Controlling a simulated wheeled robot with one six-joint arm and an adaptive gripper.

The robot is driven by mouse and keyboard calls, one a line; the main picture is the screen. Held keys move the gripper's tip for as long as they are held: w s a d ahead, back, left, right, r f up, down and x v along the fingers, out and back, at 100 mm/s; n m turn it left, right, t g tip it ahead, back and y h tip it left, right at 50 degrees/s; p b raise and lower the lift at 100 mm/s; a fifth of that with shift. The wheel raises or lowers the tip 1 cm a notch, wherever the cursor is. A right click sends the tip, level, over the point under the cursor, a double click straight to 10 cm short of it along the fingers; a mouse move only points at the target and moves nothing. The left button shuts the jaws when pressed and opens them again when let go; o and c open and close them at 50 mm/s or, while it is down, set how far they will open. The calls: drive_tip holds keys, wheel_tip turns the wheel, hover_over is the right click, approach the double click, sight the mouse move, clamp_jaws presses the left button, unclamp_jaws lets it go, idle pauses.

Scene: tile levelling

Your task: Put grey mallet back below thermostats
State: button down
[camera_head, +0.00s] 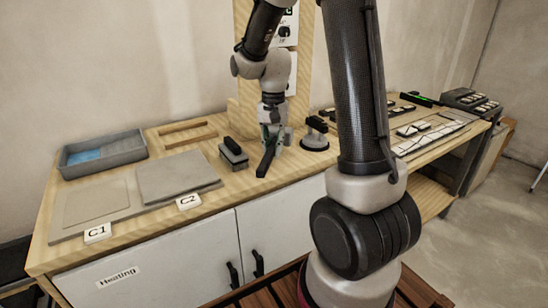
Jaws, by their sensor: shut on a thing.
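My gripper (273,138) is over the middle of the bench, in front of the upright wooden panel (308,60). It is shut on the mallet, of which a dark, slanting bar (266,161) shows below the fingers. The bar points down toward the front of the bench. The mallet's head is hard to make out among the fingers, and I cannot tell whether the bar touches the bench top. White thermostats (292,70) are on the panel behind my arm, which partly covers them.
A black-handled grey block (232,153) stands just left of the gripper, and a round-based black-handled tool (315,134) just right. A grey tray (104,154), a wooden frame (188,134) and slabs labelled C1 (97,232) and C2 (188,201) lie left. White tiles (428,138) lie right.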

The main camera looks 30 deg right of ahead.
sight(272, 166)
drive_tip(key=shift+f, duration=1.85)
drive_tip(key=c, duration=1.3)
unclamp_jaws()
drive_tip(key=shift+f, duration=0.1)
drive_tip(key=shift+c, duration=0.2)
